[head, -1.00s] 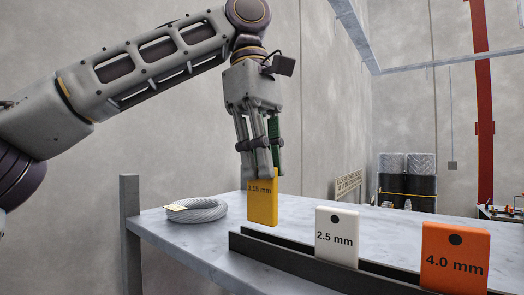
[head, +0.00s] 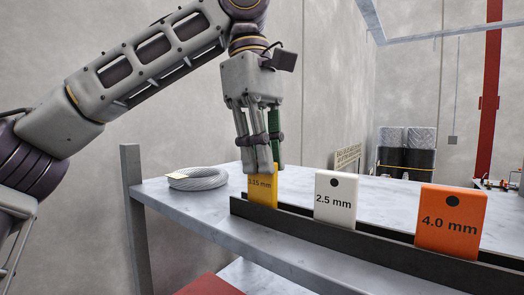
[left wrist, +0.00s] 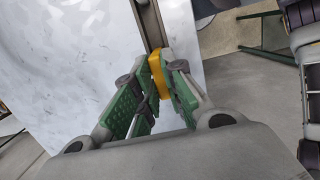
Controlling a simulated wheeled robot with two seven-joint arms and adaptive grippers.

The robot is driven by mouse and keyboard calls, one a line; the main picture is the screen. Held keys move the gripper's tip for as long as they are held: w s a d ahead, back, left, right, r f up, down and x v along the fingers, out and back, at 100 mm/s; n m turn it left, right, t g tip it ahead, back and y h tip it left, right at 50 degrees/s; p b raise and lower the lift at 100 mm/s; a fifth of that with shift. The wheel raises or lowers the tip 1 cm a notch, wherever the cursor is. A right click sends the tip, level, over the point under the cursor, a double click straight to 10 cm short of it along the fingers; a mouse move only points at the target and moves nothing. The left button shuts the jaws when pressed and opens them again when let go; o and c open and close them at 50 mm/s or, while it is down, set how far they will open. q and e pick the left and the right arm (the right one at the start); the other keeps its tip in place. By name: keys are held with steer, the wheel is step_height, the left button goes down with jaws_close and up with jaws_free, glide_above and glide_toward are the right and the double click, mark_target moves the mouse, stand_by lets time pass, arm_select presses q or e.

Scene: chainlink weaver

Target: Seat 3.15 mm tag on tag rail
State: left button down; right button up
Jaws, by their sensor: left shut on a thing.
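The yellow 3.15 mm tag (head: 262,192) stands upright at the left part of the dark tag rail (head: 295,222), its lower edge hidden behind the rail's front wall. My left gripper (head: 261,170) is shut on the tag's upper part from above. In the left wrist view the yellow tag (left wrist: 158,65) sits between the fingertips, in line with the rail (left wrist: 149,22). Whether the tag touches the rail's floor cannot be seen. My right gripper is not in view.
A white 2.5 mm tag (head: 334,198) and an orange 4.0 mm tag (head: 451,221) stand in the rail to the right. A grey wire coil (head: 198,179) lies on the table (head: 165,200) at left. Dark drums (head: 405,158) stand behind.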

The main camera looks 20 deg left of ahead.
arm_select(q)
steer(key=c, duration=1.4)
jaws_free()
steer(key=shift+r, duration=0.15)
steer(key=shift+w+a+r, duration=0.1)
steer(key=shift+a+r, duration=0.05)
steer(key=shift+r, duration=1)
steer(key=shift+w+a+r, duration=0.1)
steer(key=shift+a+r, duration=0.1)
steer(key=shift+r, duration=0.95)
steer(key=shift+a+r, duration=0.15)
steer(key=shift+r, duration=1)
steer(key=shift+r, duration=0.1)
